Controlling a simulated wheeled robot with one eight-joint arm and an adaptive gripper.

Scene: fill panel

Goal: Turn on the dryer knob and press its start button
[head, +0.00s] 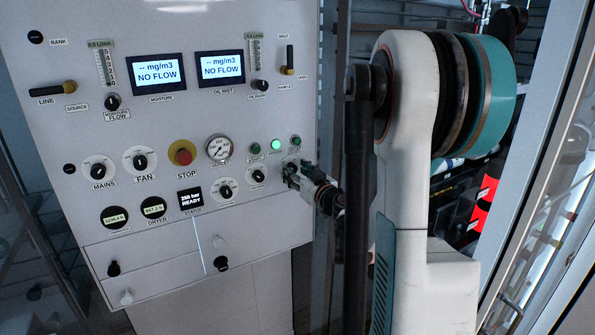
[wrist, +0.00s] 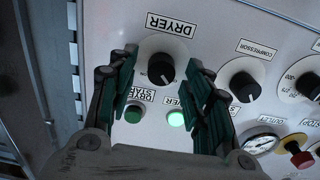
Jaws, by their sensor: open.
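The dryer knob (wrist: 161,68) is black on a white round plate, under an upside-down DRYER label in the wrist view. My gripper (wrist: 160,66) is open, with its green-padded fingers on either side of the knob; whether they touch it I cannot tell. In the head view my gripper (head: 291,174) is at the panel's right edge and hides most of the knob. The dark green dryer start button (wrist: 133,113) shows between the fingers in the wrist view, and in the head view (head: 295,141) above my gripper. Beside it a green lamp (wrist: 176,119) is lit.
The compressor knob (wrist: 243,87) is close beside my right finger in the wrist view. The red stop button (head: 183,156), outlet gauge (head: 219,148) and other knobs fill the panel. The status display (head: 190,199) reads READY. A grey frame stands right of the panel.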

